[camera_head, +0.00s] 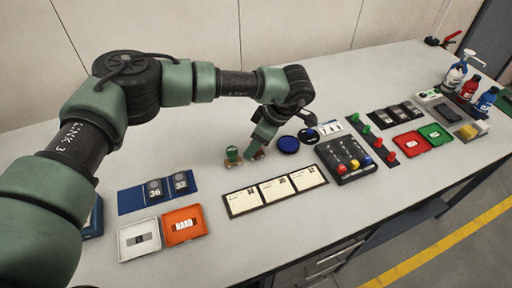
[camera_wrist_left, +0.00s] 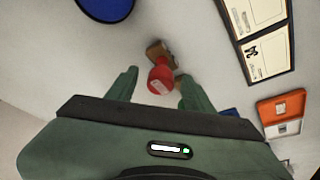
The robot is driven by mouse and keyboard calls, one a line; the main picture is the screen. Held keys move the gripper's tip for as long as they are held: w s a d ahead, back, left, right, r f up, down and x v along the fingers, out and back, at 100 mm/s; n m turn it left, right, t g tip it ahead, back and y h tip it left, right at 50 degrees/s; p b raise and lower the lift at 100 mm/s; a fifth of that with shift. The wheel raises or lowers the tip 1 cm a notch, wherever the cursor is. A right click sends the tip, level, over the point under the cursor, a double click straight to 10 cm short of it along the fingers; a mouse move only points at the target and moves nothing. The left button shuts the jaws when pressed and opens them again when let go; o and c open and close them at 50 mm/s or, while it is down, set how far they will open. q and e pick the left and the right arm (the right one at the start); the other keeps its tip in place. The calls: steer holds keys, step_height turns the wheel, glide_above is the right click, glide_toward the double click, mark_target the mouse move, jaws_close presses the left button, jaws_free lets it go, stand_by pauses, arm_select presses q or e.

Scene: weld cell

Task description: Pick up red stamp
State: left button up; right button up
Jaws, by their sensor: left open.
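The red stamp (camera_wrist_left: 160,80) shows in the left wrist view as a red knob on a brown base. It stands between the two spread fingers of my left gripper (camera_wrist_left: 158,73), with gaps on both sides. In the head view, my left gripper (camera_head: 257,152) is low over the table and mostly hides the red stamp. A green stamp (camera_head: 232,154) stands just left of the gripper there. A second brown patch by the right finger in the wrist view may be its base; I cannot tell. My right gripper is out of view.
A blue round pad (camera_head: 288,145) lies right of the gripper. A strip of cards (camera_head: 276,191) lies in front. An orange tray (camera_head: 184,225) and a white tray (camera_head: 139,240) are at front left. A black holder with coloured knobs (camera_head: 346,158) is to the right.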

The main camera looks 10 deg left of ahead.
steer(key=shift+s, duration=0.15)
arm_select(q)
steer(key=c, duration=1)
jaws_close()
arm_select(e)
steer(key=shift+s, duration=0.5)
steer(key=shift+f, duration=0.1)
